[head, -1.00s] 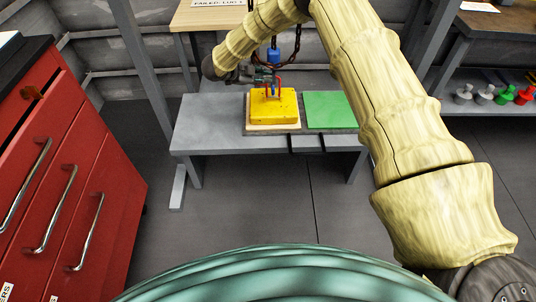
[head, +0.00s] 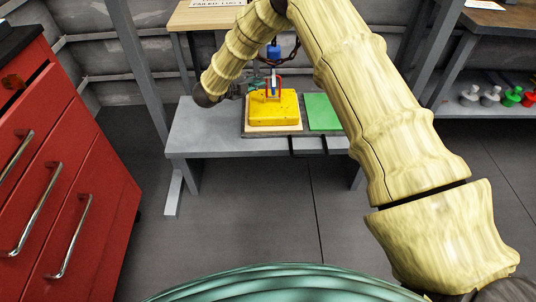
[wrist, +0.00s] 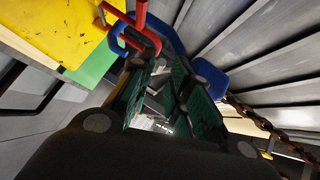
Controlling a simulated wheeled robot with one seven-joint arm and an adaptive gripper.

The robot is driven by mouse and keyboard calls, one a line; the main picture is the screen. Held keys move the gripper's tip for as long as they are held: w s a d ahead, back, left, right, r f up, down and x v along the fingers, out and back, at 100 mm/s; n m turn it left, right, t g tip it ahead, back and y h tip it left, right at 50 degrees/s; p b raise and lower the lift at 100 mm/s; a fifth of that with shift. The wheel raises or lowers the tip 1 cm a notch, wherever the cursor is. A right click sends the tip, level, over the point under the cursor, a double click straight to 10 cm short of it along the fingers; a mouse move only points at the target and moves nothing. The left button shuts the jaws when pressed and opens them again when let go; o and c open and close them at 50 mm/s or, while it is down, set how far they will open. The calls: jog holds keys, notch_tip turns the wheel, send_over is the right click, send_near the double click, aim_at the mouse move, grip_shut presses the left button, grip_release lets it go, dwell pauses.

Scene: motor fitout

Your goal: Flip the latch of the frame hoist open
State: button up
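The frame hoist hangs over the yellow block (head: 274,109). Its blue body (head: 274,52) shows in the head view, and a blue part (wrist: 211,78) shows beside the fingers in the wrist view. A blue hook (wrist: 122,40) passes by the red loop (wrist: 139,22) on top of the yellow block. My gripper (wrist: 168,100) has its green-padded fingers apart, close below the hook and beside the blue part. Grey shapes show between the fingers; I cannot tell whether one is the latch. In the head view the fingertips are small and partly hidden.
The yellow block rests on a pale board on the grey bench (head: 205,135), with a green plate (head: 322,112) to its right. A rusty chain (wrist: 250,113) hangs near the gripper. The red drawer cabinet (head: 85,215) stands close on the left. Floor before the bench is clear.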

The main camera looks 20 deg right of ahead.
jog(key=v, duration=0.8)
jog(key=s+d+f+n+y+p, duration=0.1)
jog(key=s+f+n+y+p, duration=0.2)
jog(key=s+n, duration=0.3)
jog(key=s+d+f+n+t+y+p, duration=0.1)
jog(key=s+f+n+y+p, duration=0.2)
jog(key=s, duration=0.6)
jog(key=s+d+f+n+y+p, duration=0.1)
jog(key=s+f+n+y+p, duration=0.2)
jog(key=s+f+n+p, duration=0.4)
jog(key=shift+s+n+y+p, duration=0.15)
jog(key=shift+n+y+p, duration=0.35)
jog(key=shift+n, duration=0.7)
jog(key=shift+o, duration=0.3)
